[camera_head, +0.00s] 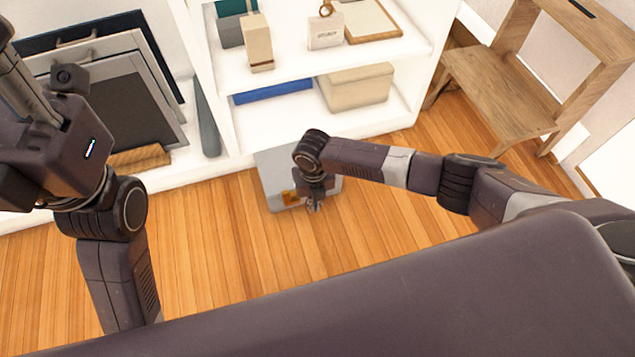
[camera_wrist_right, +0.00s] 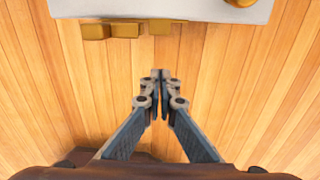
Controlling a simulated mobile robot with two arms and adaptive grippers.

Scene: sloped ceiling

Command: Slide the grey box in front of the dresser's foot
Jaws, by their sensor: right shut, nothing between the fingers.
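The grey box (camera_head: 268,172) is on the wood floor, close to the front of the white shelf unit (camera_head: 243,150), which I take for the dresser. My right arm hides part of it. Gold parts (camera_head: 290,197) show on its near side. In the right wrist view the box (camera_wrist_right: 180,8) crosses the top, with gold pieces along its edge. My right gripper (camera_head: 316,205) points down at the box's near right side. Its fingertips (camera_wrist_right: 155,76) are together and empty, apart from the box in the wrist view. My left arm is at the left; its fingertips do not show.
The shelves hold a beige box (camera_head: 358,88), a blue item (camera_head: 272,91) and small objects. Framed panels (camera_head: 125,100) lean at the left. A wooden stand (camera_head: 500,90) is at the right. Bare floor (camera_head: 215,235) lies left of and in front of the box.

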